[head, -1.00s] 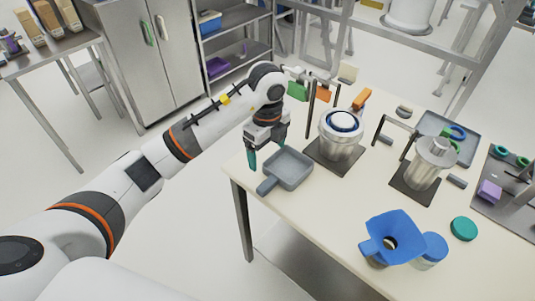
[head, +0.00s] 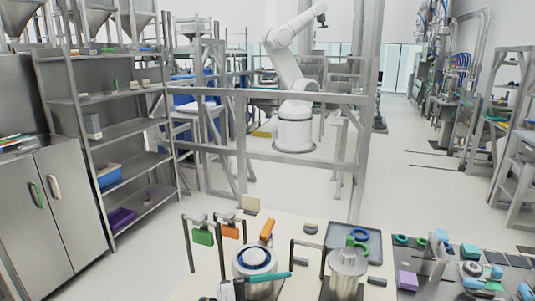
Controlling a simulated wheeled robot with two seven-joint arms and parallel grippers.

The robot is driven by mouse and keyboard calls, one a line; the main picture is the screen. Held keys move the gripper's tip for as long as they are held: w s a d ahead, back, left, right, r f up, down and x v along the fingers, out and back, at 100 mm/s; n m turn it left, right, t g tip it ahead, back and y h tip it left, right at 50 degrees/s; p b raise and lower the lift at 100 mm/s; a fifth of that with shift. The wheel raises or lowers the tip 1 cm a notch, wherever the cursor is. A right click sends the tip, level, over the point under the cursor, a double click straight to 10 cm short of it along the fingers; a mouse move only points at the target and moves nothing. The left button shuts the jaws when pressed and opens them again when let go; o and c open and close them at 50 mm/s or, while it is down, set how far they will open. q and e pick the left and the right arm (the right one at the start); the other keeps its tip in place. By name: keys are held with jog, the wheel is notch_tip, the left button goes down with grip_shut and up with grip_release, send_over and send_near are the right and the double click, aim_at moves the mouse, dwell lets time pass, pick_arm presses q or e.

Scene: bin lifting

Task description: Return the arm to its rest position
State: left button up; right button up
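My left gripper (head: 262,281) shows at the bottom edge of the head view, over the table. One teal finger points right, in front of a metal pot (head: 254,262) with a blue ring on its top. The other finger cannot be made out, so its opening is unclear. I see nothing held in it. Most of my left arm is below the picture. My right gripper is not in view.
The table (head: 200,278) holds a second metal pot (head: 347,268), a grey tray (head: 372,240) and metal hooks with green (head: 203,237) and orange (head: 229,231) tags. A shelf rack (head: 120,130) and steel cabinet (head: 60,210) stand left. Another robot arm (head: 292,90) stands behind a frame.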

pick_arm(q)
jog(key=w+a+r+n+t+y, duration=0.2)
jog(key=a+n+t+y, duration=0.1)
jog(key=a+n+t, duration=0.4)
jog(key=w+a+r+n+t+y, duration=0.15)
jog(key=a+n+t+y, duration=0.25)
jog(key=n+t, duration=0.5)
jog(key=s+a+f+n+g+y, duration=0.2)
jog(key=a+f+n+y, duration=0.3)
jog(key=a+f+y, duration=0.15)
jog(key=s+a+f+n+g+y, duration=0.2)
jog(key=a+f+n+g+y, duration=0.1)
jog(key=a+f+n+y, duration=0.3)
jog(key=s+d+f+m+g+h, duration=0.1)
jog(key=s+f+g, duration=0.55)
jog(key=s, duration=0.35)
jog(key=s+f+m+g+h, duration=0.1)
jog(key=s+f+m+g, duration=0.1)
jog(key=s+f+g, duration=0.5)
jog(key=s+f, duration=0.2)
jog(key=f, duration=1.1)
jog(key=s+f, duration=0.2)
jog(key=f, duration=1.2)
jog(key=s+a+f, duration=0.3)
jog(key=s+f, duration=1.2)
jog(key=s, duration=0.1)
jog(key=shift+s+f, duration=0.25)
jog(key=shift+f, duration=0.1)
